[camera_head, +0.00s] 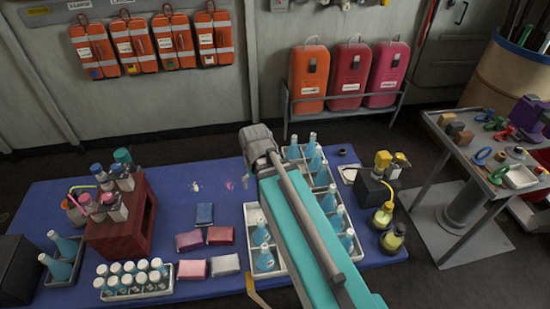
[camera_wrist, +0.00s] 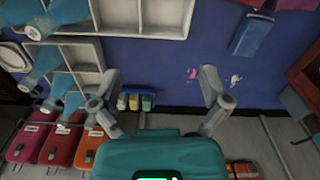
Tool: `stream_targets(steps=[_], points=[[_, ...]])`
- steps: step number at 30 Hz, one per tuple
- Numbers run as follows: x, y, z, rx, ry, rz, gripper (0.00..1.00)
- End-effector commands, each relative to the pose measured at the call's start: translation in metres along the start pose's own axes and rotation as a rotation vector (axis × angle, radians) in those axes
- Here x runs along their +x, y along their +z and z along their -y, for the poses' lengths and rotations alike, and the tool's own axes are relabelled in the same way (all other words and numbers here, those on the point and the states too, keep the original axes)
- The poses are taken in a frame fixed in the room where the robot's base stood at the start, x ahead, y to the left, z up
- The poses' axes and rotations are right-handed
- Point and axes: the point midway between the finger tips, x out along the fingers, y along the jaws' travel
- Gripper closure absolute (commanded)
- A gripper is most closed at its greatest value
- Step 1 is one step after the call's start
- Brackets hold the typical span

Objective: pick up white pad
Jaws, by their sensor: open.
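The white pad (camera_head: 225,264) lies flat on the blue mat in the head view, at the front of a small group of pads. A pink pad (camera_head: 192,269) lies just left of it, and a dark red pad (camera_head: 220,235) lies behind it. I cannot make out the white pad in the wrist view. My gripper (camera_wrist: 160,75) is open in the wrist view, with nothing between its spread fingers. It hangs over the blue mat, away from the pads. In the head view my arm hides the gripper's fingers.
A dark red stand (camera_head: 122,235) with bottles is at left, with a rack of white-capped bottles (camera_head: 135,282) in front. A blue pad (camera_head: 204,214) lies behind. The mat (camera_head: 165,180) is mostly clear farther back.

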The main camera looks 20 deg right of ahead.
Motion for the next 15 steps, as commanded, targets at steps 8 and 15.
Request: stream_targets(steps=[8,15], points=[[0.009,-0.064,-0.02,0.334,0.023,-0.004,0.0],[0.019,-0.134,-0.046,0.749,0.05,-0.017,0.0]])
